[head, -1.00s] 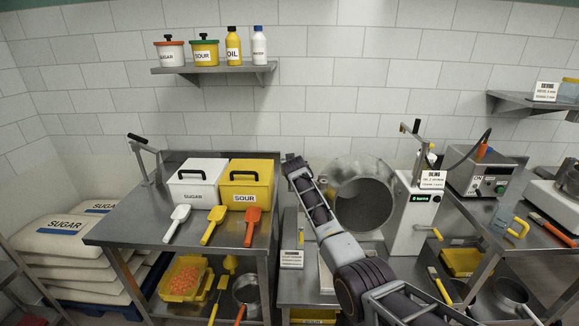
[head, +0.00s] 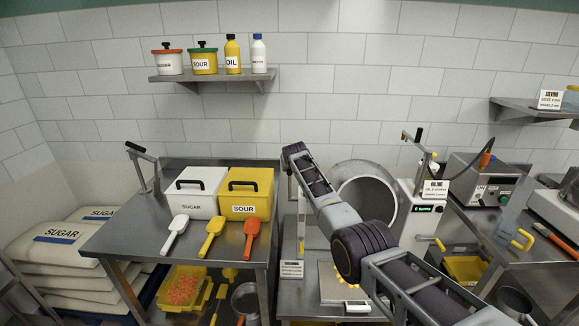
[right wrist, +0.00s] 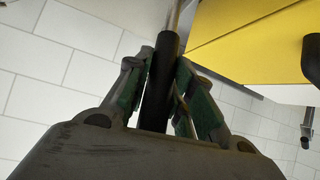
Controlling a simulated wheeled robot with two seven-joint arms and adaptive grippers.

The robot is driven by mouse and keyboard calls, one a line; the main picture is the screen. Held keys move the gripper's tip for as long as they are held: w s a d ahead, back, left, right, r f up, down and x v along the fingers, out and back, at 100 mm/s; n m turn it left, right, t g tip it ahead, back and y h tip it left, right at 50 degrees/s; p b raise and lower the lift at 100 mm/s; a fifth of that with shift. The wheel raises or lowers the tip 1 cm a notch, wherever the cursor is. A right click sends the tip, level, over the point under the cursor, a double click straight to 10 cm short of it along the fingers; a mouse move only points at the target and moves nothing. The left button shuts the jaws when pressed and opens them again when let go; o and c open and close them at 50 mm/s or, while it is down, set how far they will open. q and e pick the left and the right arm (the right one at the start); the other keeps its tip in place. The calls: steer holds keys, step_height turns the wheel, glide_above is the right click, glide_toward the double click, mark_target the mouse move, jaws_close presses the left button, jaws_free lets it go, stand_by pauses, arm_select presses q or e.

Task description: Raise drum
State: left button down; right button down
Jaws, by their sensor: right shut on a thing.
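The grey metal drum (head: 366,168) stands at the back of the middle bench, its round dark mouth facing forward and partly hidden by my right arm. My right gripper (head: 291,150) is left of the drum, between it and the yellow bin. In the right wrist view my right gripper (right wrist: 165,85) is shut on a black cylindrical handle (right wrist: 160,98) with a thin metal rod running up from it. The head view does not show clearly how this handle joins the drum. My left gripper is not in view.
A white sugar bin (head: 194,206) and yellow sour bin (head: 246,207) stand on the left table, with several scoops in front. A scale (head: 333,280) sits below my arm. A white control unit (head: 412,225) stands close right of the drum.

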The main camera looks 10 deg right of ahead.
steer(key=shift+w+d+r, duration=0.1)
steer(key=shift+w+r, duration=0.25)
steer(key=shift+r, duration=0.2)
steer(key=c, duration=1.7)
jaws_free()
steer(key=o, duration=0.5)
steer(key=shift+w+f, duration=0.1)
steer(key=shift+f, duration=0.25)
steer(key=shift+c, duration=0.2)
steer(key=shift+s, duration=0.2)
steer(key=v, duration=1.1)
steer(key=shift+r, duration=0.4)
steer(key=shift+s, duration=0.1)
